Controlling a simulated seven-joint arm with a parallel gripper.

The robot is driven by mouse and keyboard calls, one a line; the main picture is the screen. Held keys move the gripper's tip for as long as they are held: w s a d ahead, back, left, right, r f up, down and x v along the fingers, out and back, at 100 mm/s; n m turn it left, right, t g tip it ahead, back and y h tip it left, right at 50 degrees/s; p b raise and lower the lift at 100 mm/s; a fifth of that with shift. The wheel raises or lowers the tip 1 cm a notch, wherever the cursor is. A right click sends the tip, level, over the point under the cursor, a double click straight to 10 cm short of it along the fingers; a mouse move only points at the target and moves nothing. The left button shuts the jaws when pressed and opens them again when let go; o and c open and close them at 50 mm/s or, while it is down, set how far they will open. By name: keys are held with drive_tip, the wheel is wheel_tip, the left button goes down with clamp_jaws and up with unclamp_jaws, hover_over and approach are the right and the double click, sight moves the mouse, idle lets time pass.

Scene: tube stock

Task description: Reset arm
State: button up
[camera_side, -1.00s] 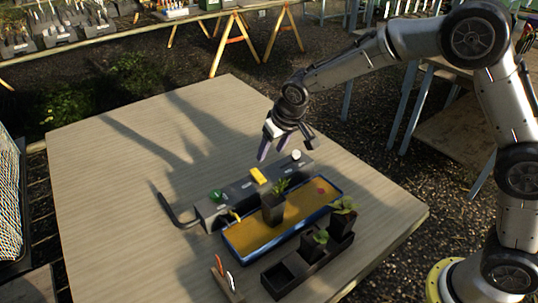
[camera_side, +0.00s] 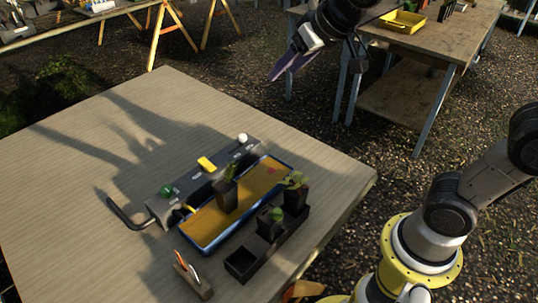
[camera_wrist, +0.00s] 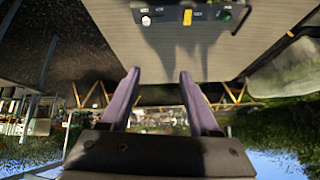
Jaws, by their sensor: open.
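My gripper (camera_side: 292,67) is raised high above the far right edge of the table in the side view, away from everything on the tabletop. Its two purple fingers also show in the wrist view (camera_wrist: 158,85), spread apart with nothing between them. A potted plant (camera_side: 226,192) stands on the blue-rimmed tray with a yellow bed (camera_side: 204,237). Two more potted plants (camera_side: 295,190) (camera_side: 270,220) stand in the black holder (camera_side: 242,264), whose near-left compartment is empty.
A grey control box (camera_side: 173,196) with a green button, a yellow switch and a white knob sits behind the tray. A small wooden holder (camera_side: 196,285) with tools stands in front. The left tabletop (camera_side: 90,160) is clear. A side bench (camera_side: 430,40) bears a yellow tray (camera_side: 402,24).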

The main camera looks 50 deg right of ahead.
drive_tip(key=s+f+g, duration=0.1)
drive_tip(key=s+f, duration=0.2)
drive_tip(key=s, duration=0.7)
drive_tip(key=s+d+f+n+g, duration=0.1)
drive_tip(key=s+f, duration=0.3)
drive_tip(key=s, duration=0.6)
drive_tip(key=shift+s+d+n, duration=0.3)
